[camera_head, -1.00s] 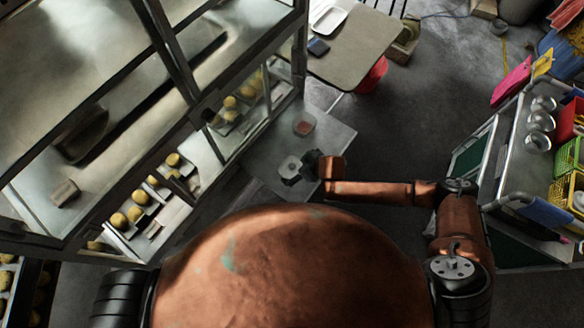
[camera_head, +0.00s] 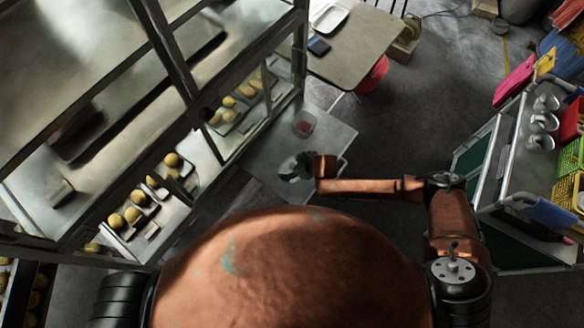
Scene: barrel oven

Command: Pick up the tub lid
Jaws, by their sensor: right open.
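A small clear tub (camera_head: 304,123) with something reddish inside stands on the grey side table (camera_head: 335,135). The pale tub lid (camera_head: 287,164) lies on the same table, nearer to me and a little left of the tub. My right gripper (camera_head: 290,174) is open and is over or right at the lid, covering much of it. I cannot tell whether the fingers touch the lid. My left gripper is not in view.
A glass display case (camera_head: 130,110) with trays of round yellow buns borders the side table on the left. A beige table (camera_head: 355,45) stands beyond. A cart (camera_head: 500,180) with metal bowls and baskets is at right. Open floor lies between.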

